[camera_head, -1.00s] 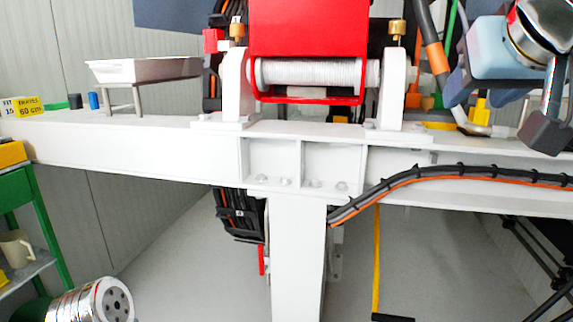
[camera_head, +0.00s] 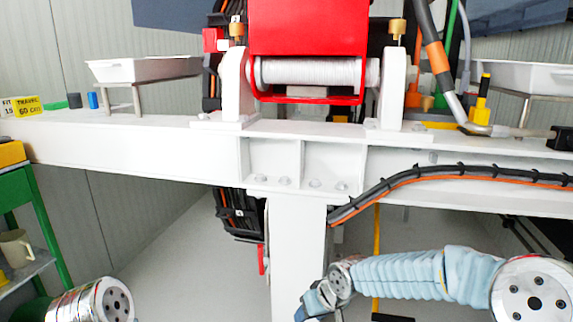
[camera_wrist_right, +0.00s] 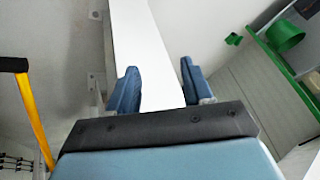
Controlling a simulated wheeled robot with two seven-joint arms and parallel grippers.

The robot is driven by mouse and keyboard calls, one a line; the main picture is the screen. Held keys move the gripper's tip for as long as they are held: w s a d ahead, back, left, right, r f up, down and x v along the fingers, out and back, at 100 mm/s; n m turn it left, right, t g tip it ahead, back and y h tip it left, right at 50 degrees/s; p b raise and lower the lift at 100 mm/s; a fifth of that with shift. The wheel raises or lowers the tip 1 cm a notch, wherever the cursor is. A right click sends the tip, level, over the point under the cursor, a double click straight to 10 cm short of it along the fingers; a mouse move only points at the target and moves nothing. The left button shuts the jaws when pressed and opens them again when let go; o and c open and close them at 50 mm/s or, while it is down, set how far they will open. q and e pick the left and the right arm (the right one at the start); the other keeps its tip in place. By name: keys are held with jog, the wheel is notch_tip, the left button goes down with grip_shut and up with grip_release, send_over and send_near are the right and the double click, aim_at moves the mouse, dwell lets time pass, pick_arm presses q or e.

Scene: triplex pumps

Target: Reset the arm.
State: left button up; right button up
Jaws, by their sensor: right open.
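My right arm (camera_head: 400,275) has a pale blue ribbed sleeve and comes in from the lower right of the head view, low in front of the white beam. Its right gripper (camera_head: 314,304) is in front of the white post, partly cut off by the bottom edge. In the right wrist view the right gripper (camera_wrist_right: 160,88) has its two blue fingers spread apart, with nothing held between them. The white post shows beyond the gap. Of my left arm only a metallic link (camera_head: 92,302) shows at the lower left; its gripper is out of view.
The white beam (camera_head: 130,145) and white post (camera_head: 298,250) stand ahead. Above are a red housing (camera_head: 308,40), a white roller (camera_head: 315,73) and white trays (camera_head: 140,68) (camera_head: 530,78). A black and orange cable bundle (camera_head: 440,175) crosses the beam. A green shelf (camera_head: 45,225) stands left.

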jog(key=s+f+m+g+y, duration=0.1)
jog(key=s+f, duration=0.3)
jog(key=f, duration=0.3)
jog(key=s+f+m+g, duration=0.1)
jog(key=s+f, duration=0.3)
jog(key=f, duration=0.4)
jog(key=s+d+f+m, duration=0.1)
jog(key=s+d+f, duration=0.1)
jog(key=s+f, duration=0.4)
jog(key=s+d+f+m+g, duration=0.1)
jog(key=s+d+f+m, duration=0.1)
jog(key=s+f, duration=0.4)
jog(key=s, duration=0.4)
jog(key=shift+d+m+h, duration=0.3)
jog(key=shift+d, duration=0.1)
jog(key=shift+s, duration=0.1)
